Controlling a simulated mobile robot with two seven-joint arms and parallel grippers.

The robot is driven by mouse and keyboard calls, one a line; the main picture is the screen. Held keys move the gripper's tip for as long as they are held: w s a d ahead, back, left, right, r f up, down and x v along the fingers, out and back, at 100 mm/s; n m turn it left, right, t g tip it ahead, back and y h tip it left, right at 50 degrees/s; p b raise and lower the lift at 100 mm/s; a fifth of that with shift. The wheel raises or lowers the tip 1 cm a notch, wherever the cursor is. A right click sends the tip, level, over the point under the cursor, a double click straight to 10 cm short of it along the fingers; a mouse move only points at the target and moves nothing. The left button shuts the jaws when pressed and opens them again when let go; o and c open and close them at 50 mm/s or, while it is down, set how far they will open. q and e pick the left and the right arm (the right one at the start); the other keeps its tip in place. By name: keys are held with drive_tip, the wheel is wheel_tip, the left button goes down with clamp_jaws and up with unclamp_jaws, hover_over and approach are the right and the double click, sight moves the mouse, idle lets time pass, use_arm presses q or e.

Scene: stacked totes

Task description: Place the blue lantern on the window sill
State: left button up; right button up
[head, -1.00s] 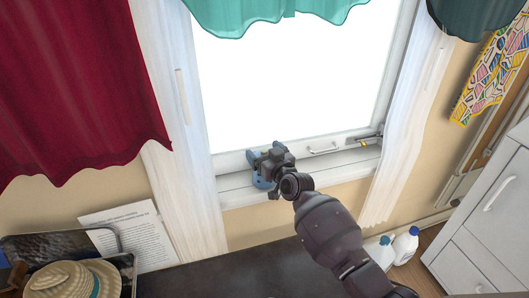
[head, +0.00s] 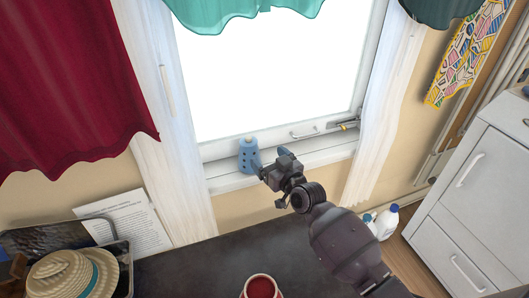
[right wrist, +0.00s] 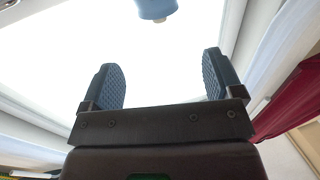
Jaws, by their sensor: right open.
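The blue lantern (head: 248,156) stands upright on the left part of the white window sill (head: 232,183) in the head view. It is a small cylinder with dark holes in its side. My right gripper (head: 270,166) is open and empty, just to the right of the lantern and in front of the sill. In the right wrist view, the open fingers (right wrist: 162,82) show with nothing between them. Part of the lantern (right wrist: 156,8) shows beyond them at the top edge, apart from the fingers. My left gripper is not in view.
A dark counter (head: 200,268) lies below the window. A straw hat (head: 75,274) sits in a tray at the left, and a red-topped jar (head: 261,287) is at the front. A small tool (head: 345,126) lies at the sill's right end. Curtains (head: 70,85) hang at the left.

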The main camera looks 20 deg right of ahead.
drive_tip(key=shift+s, duration=0.2)
drive_tip(key=shift+s+f, duration=0.1)
drive_tip(key=s+d+f+g+h, duration=0.1)
drive_tip(key=s+f+g, duration=0.1)
drive_tip(key=s+f, duration=0.65)
drive_tip(key=s+d+f+g+h, duration=0.15)
drive_tip(key=s+f, duration=0.25)
drive_tip(key=s, duration=0.9)
drive_tip(key=s+d+f+m+g+h, duration=0.1)
drive_tip(key=s+g, duration=0.3)
drive_tip(key=s, duration=1.4)
drive_tip(key=shift+d, duration=0.6)
